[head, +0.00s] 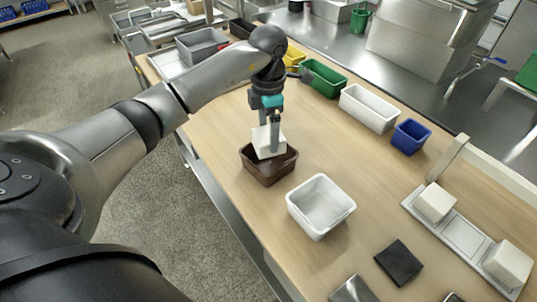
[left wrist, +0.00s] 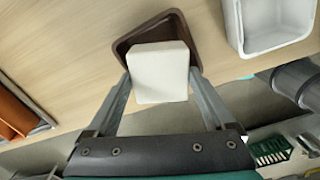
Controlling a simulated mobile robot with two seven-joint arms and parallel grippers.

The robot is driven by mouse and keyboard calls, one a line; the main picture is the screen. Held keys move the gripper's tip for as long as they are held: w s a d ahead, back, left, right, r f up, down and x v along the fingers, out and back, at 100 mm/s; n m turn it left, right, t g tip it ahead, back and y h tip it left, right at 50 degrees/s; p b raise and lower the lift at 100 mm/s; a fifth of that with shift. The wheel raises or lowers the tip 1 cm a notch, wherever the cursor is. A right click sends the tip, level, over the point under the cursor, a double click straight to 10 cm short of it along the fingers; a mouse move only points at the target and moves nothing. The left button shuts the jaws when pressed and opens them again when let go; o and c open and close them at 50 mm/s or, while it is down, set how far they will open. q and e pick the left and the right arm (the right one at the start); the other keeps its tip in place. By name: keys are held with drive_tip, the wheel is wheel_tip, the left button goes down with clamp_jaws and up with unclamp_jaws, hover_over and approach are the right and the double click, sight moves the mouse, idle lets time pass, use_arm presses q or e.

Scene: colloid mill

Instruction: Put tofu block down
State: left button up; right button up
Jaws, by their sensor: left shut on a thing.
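My left gripper (head: 268,135) is shut on a white tofu block (head: 262,143) and points down over a brown bin (head: 270,173). In the left wrist view the tofu block (left wrist: 160,72) sits between the two fingers and covers much of the brown bin (left wrist: 128,42). The block is above or partly within the bin's opening; I cannot tell whether it touches the bottom. Two more white blocks, one at the near end (head: 509,264) and one at the far end (head: 435,203), sit on a pale tray (head: 460,236) at the right. My right gripper is not in view.
A white bin (head: 320,206) stands close to the right of the brown bin. Green (head: 323,78), long white (head: 369,108) and blue (head: 411,136) bins line the table's back edge. A dark square (head: 398,262) lies at the front right. The table's middle is clear.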

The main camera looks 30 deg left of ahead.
sight(268, 134)
use_arm(q)
wheel_tip(268, 134, down, 4)
drive_tip(key=shift+r, duration=0.1)
drive_tip(key=shift+f+b, duration=0.55)
drive_tip(key=shift+f, duration=1.35)
drive_tip(key=shift+f, duration=0.1)
drive_tip(key=o, duration=0.5)
drive_tip(key=shift+f, duration=0.15)
drive_tip(key=shift+o, duration=1)
wheel_tip(268, 134, up, 12)
drive_tip(key=shift+r+p, duration=0.25)
drive_tip(key=shift+p, duration=0.7)
